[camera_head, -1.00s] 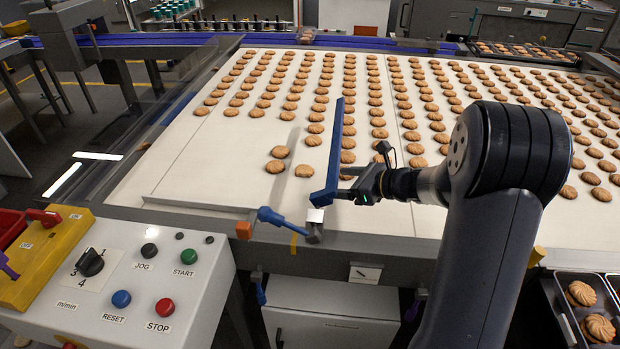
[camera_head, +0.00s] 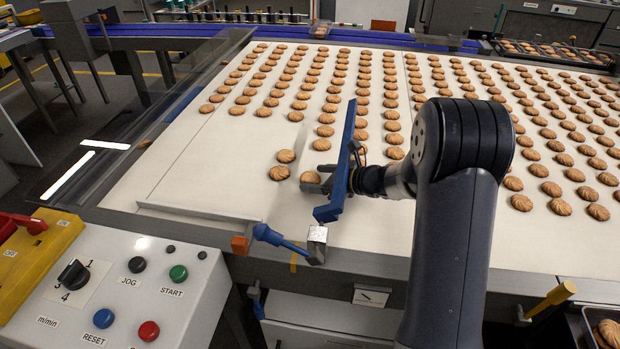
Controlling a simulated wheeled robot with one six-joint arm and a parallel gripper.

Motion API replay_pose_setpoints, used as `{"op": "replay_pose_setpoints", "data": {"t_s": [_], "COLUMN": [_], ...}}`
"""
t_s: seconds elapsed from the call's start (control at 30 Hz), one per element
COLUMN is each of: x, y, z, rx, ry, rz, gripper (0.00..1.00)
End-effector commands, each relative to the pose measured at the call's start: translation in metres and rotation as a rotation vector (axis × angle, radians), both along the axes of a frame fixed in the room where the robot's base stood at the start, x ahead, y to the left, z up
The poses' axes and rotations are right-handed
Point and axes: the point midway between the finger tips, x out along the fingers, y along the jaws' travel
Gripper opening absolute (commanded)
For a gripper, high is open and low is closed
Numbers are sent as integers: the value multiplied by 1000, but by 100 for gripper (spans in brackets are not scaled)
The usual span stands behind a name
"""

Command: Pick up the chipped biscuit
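Three round golden biscuits sit apart from the rows at the near left of the white belt: one at the back (camera_head: 286,156), one at the left (camera_head: 279,173), and one at my fingers (camera_head: 309,177). I cannot make out a chip on any of them at this size. My gripper (camera_head: 320,178) reaches in from the right past a blue guide bar (camera_head: 350,150). Its grey fingers are at the right-hand biscuit, one on its near side and one on its far side. The bar hides part of the gripper; whether the fingers press on the biscuit is unclear.
Rows of biscuits cover the belt (camera_head: 230,165) behind and to the right. A control panel (camera_head: 120,290) stands at the near left. The belt's near left is bare.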

Motion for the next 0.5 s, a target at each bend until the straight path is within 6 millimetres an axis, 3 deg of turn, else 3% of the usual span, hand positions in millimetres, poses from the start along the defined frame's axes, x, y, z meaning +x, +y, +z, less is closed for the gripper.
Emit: {"op": "replay_pose_setpoints", "data": {"t_s": [0.3,0.5], "x": [0,0], "y": [0,0], "z": [0,0], "rx": [0,0], "ry": [0,0], "rz": [0,0], "gripper": [43,43]}}
